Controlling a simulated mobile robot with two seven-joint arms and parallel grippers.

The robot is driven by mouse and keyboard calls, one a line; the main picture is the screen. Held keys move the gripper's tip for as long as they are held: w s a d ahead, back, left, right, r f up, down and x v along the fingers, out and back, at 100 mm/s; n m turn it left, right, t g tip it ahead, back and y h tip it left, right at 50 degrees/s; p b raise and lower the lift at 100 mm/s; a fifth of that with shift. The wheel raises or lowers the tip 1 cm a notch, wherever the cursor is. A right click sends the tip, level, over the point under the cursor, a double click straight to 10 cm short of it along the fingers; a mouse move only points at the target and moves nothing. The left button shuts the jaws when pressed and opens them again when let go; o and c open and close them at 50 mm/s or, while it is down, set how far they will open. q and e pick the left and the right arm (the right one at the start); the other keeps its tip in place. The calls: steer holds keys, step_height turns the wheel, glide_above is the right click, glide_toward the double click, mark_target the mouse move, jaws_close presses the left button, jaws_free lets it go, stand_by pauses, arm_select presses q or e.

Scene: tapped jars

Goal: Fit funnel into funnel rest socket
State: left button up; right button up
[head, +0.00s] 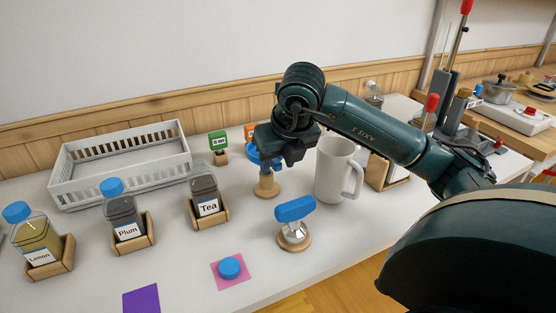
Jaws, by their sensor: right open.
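A blue funnel (253,156) stands with its narrow end down at the top of a round wooden funnel rest (267,188). Its upper part is partly hidden by my right gripper. From here I cannot tell how deep its spout sits in the socket. My right gripper (280,155) is open and comes down just above and beside the funnel, with its fingers partly hidden. I cannot tell whether the fingers touch the funnel. My left gripper is not in view.
A white mug (334,171) stands close right of the rest. A blue-handled metal piece (295,208) stands in front. Jars labelled Lemon (40,241), Plum (122,212) and Tea (204,186) sit left, before a white basket (72,193). A blue cap (229,267) lies on a pink square.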

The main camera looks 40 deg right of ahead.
steer(key=shift+s+a+r+p, duration=0.1)
steer(key=shift+s+r+p, duration=0.2)
steer(key=shift+r, duration=0.3)
steer(key=p+v, duration=0.3)
steer(key=v, duration=1)
steer(key=shift+s, duration=0.1)
stand_by(0.8)
